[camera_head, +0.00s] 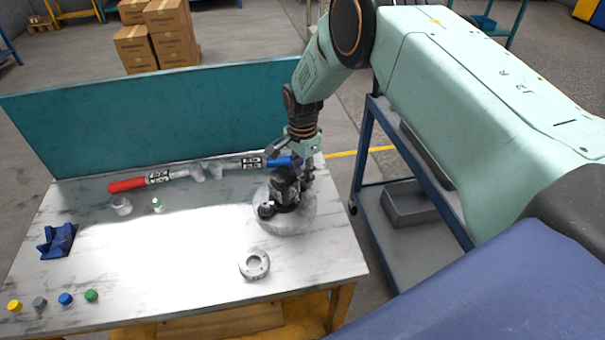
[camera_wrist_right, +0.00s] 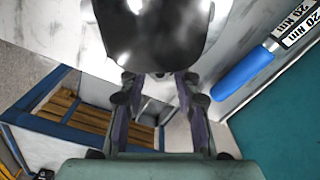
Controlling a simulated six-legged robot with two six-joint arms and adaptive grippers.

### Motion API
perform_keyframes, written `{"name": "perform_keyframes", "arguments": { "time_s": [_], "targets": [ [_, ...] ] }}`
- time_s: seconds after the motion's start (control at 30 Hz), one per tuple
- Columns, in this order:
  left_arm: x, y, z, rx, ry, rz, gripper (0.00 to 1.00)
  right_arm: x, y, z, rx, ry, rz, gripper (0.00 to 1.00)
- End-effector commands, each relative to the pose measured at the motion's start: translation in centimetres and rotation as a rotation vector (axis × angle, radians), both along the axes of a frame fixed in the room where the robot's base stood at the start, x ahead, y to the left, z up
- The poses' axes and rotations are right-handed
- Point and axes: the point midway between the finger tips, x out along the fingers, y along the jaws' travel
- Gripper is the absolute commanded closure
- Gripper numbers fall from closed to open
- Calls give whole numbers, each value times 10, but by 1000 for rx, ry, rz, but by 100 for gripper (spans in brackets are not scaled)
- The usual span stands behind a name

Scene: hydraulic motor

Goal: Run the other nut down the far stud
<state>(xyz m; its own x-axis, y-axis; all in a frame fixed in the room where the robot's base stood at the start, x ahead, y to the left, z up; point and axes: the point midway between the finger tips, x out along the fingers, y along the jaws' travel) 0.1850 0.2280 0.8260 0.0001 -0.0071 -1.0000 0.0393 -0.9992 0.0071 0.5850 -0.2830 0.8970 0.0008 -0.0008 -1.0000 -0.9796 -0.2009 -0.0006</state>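The black hydraulic motor (camera_head: 286,187) stands on a round, pale base (camera_head: 291,217) near the table's right side. My right gripper (camera_head: 306,178) points down at the motor's right, far side. In the right wrist view the dark motor body (camera_wrist_right: 150,35) fills the top middle, close to the fingertips of the right gripper (camera_wrist_right: 158,84). Its two fingers stand apart, and I see no nut between them. The tips are partly hidden by the motor. I cannot make out the far stud or either nut. My left gripper is not in view.
A red-handled wrench (camera_head: 126,186) and a blue-handled wrench (camera_head: 279,162) lie toward the back of the table. A grey ring (camera_head: 254,265) lies in front of the motor. A blue block (camera_head: 57,240) and several coloured caps (camera_head: 65,298) are at left. A teal panel (camera_head: 150,118) closes the back.

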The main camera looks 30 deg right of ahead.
Motion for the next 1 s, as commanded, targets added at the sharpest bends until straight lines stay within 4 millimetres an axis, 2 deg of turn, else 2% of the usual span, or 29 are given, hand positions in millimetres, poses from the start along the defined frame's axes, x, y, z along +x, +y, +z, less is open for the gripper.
{"name": "perform_keyframes", "arguments": {
  "time_s": [0.43,1.0],
  "targets": [
    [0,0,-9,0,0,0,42,0,0,0,0,0,478,68],
    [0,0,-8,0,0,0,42,0,0,0,0,0,519,68]
  ]
}}
